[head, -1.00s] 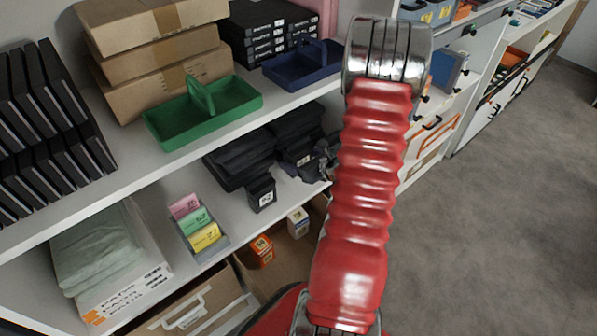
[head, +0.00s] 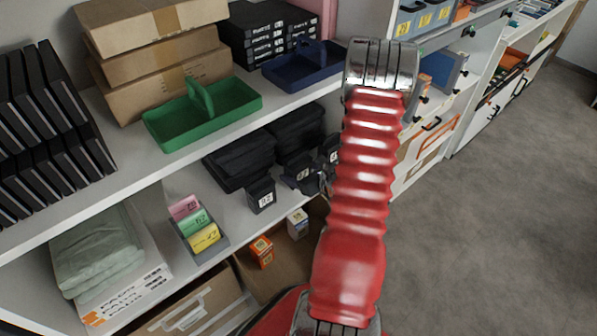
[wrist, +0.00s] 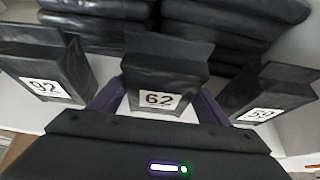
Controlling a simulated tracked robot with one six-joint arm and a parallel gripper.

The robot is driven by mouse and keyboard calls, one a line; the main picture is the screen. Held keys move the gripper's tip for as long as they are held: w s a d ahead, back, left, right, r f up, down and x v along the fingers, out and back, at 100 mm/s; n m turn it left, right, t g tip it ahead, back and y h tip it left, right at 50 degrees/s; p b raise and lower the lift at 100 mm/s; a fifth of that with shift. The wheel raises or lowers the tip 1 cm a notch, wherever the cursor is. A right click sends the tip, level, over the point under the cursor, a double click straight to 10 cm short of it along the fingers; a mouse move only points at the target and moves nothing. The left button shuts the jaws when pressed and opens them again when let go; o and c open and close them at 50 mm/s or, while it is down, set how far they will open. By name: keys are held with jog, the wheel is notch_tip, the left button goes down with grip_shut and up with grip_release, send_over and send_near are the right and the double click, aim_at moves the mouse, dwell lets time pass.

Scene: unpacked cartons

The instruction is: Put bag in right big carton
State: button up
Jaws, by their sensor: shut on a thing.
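Three black bags with white number labels stand in a row on the middle shelf. The bag labelled 62 (wrist: 165,76) is in the middle in the wrist view and also shows in the head view (head: 297,171). My gripper (wrist: 158,104) has its purple fingers on either side of bag 62 and is shut on it. Bag 92 (wrist: 45,66) is to its left and bag 59 (wrist: 268,96) to its right, both apart from the fingers. Below the shelf, an open brown carton (head: 243,279) holds small boxes; my arm hides part of it.
Black folded packs (head: 240,158) lie behind the bags. A tray of coloured boxes (head: 212,247) is left on the same shelf. A green caddy (head: 230,100) and a blue caddy (head: 290,72) stand on the shelf above. The grey floor (head: 490,240) at right is clear.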

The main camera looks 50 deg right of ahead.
jog(key=shift+f, duration=0.25)
jog(key=o, duration=1.1)
jog(key=v, duration=1.4)
jog(key=shift+w+a+r, duration=0.2)
jog(key=shift+a, duration=0.15)
